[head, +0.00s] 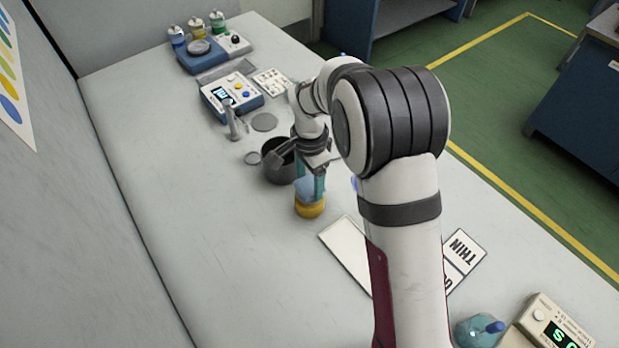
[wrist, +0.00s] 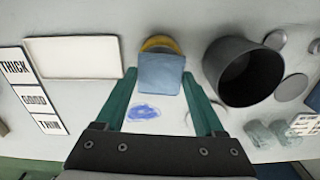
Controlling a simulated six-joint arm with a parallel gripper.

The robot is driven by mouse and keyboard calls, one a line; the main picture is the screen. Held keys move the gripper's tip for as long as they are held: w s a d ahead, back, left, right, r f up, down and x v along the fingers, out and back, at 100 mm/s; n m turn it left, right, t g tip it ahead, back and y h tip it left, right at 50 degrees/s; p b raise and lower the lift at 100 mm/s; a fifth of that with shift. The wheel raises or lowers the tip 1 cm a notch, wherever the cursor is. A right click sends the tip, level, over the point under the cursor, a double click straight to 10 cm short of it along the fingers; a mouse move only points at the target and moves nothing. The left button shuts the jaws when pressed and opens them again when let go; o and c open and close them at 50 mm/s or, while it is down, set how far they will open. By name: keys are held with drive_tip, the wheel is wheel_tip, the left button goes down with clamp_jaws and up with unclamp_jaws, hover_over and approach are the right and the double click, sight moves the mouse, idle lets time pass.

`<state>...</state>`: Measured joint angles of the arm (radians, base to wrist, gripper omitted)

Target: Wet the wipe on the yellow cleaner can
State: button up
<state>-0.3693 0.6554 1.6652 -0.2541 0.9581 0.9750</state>
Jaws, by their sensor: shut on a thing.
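My gripper (head: 310,190) is shut on a light blue wipe (wrist: 160,73), which fills the space between the teal fingertips. The yellow cleaner can (head: 311,209) stands on the table below the fingers. In the wrist view only a yellow rim of the can (wrist: 160,43) shows beyond the wipe. The wipe appears right over or against the can's top; I cannot tell if they touch. The wipe also shows between the fingers in the head view (head: 306,187).
A dark open pot (head: 279,166) stands close beside the can. A white plate (wrist: 72,58) and a THICK/GOOD/THIN card (wrist: 35,92) lie on its other side. A blue mark (wrist: 143,112) shows on a pale surface. Instruments (head: 232,97) stand farther back; the table's left side is clear.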

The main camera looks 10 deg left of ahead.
sight(310, 184)
drive_tip(key=shift+f, duration=1.05)
idle(0.8)
idle(0.4)
drive_tip(key=shift+r, duration=3.55)
